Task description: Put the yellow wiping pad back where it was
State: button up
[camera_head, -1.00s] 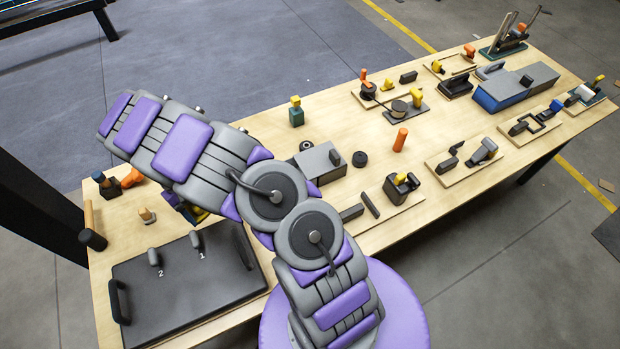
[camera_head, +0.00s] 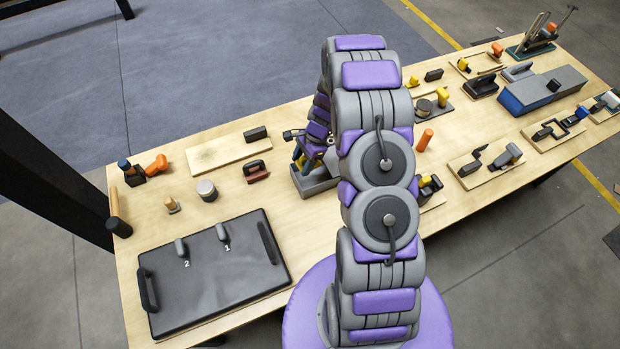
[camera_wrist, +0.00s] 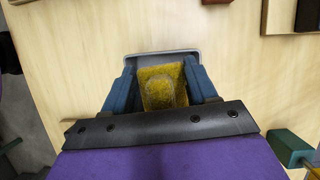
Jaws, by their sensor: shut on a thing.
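The yellow wiping pad (camera_wrist: 163,88) is between the blue fingers of my gripper (camera_wrist: 163,76) in the wrist view. My gripper is shut on it. A grey-rimmed holder (camera_wrist: 165,57) shows just beyond and around the pad's far end. I cannot tell whether the pad touches it. In the head view my gripper (camera_head: 308,150) points down over a grey box (camera_head: 318,188) at the table's middle.
A pale board (camera_head: 215,154), a brown handled block (camera_head: 256,171) and a grey round tin (camera_head: 207,190) lie left of my gripper. A black lidded tray (camera_head: 215,285) fills the front left. Several tools crowd the right. A green block (camera_wrist: 290,147) sits at lower right in the wrist view.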

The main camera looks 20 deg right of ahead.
jog(key=shift+s+d+f+m, duration=0.1)
jog(key=shift+d+f+m, duration=0.05)
jog(key=shift+d+m, duration=0.15)
send_near(303, 183)
jog(key=shift+s+a+f+b, duration=0.2)
jog(key=shift+a+f+b, duration=0.2)
jog(key=shift+a+f, duration=0.8)
jog(key=shift+f, duration=0.1)
jog(key=shift+d+x, duration=0.2)
jog(key=shift+x, duration=1)
jog(key=shift+d+f, duration=0.1)
jog(key=shift+f, duration=0.3)
jog(key=shift+d+f, duration=0.1)
jog(key=shift+d, duration=0.35)
jog(key=o, duration=0.7)
jog(key=shift+o, duration=1.4)
jog(key=shift+a, duration=0.25)
jog(key=shift+o, duration=0.2)
